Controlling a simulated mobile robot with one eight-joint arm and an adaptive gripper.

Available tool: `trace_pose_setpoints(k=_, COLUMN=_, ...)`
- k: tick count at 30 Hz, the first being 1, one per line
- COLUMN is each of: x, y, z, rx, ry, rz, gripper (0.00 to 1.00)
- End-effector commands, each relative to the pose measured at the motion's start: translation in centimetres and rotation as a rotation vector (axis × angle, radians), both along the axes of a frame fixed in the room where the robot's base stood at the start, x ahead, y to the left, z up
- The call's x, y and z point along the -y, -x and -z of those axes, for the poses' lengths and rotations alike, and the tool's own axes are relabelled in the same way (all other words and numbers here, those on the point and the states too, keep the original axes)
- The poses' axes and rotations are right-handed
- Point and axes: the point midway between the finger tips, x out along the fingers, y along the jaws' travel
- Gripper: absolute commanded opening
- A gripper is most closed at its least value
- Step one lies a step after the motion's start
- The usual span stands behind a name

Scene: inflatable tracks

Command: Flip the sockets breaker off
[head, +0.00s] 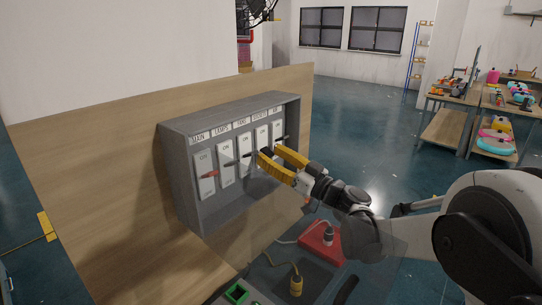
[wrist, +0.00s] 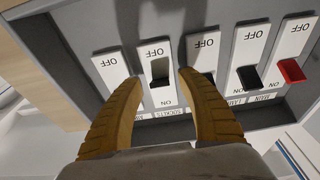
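The grey breaker box (head: 178,140) is on a wooden panel, with a row of white switch plates labelled MAIN, LAMPS, FANS, SOCKETS and AIR. The sockets breaker (wrist: 158,71) has a dark lever, with OFF above it and ON below it in the upside-down wrist view. I cannot tell surely which way this lever is set. My gripper (wrist: 160,82) is open. Its two yellow fingers straddle the sockets lever, apart from each other, with nothing gripped. In the head view my gripper (head: 269,151) is at the box's front, partly hiding the sockets and air plates.
The fans lever (wrist: 209,77) is close beside one finger, and the air plate (wrist: 111,68) is beside the other. The main breaker has a red lever (wrist: 292,71). Below the box are a red object (head: 320,240) and a yellow plug (head: 296,285). Shelves stand far right.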

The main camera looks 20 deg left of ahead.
Motion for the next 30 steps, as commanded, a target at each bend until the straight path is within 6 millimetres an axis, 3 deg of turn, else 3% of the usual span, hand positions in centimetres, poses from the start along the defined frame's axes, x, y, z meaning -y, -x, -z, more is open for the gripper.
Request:
trace_pose_setpoints(k=5, x=0.5, y=0.1, z=0.1, rx=0.001, ry=0.0, rz=0.001, gripper=0.45)
trace_pose_setpoints(k=8, x=1.7, y=0.6, z=0.4, rx=0.001, ry=0.0, rz=0.002, gripper=0.45)
trace_pose_setpoints(k=21, x=9.7, y=4.0, z=2.2, rx=0.001, ry=0.0, rz=0.001, gripper=0.45)
trace_pose_setpoints(k=30, x=10.9, y=4.5, z=2.5, rx=0.0, ry=0.0, rz=-0.001, gripper=0.45)
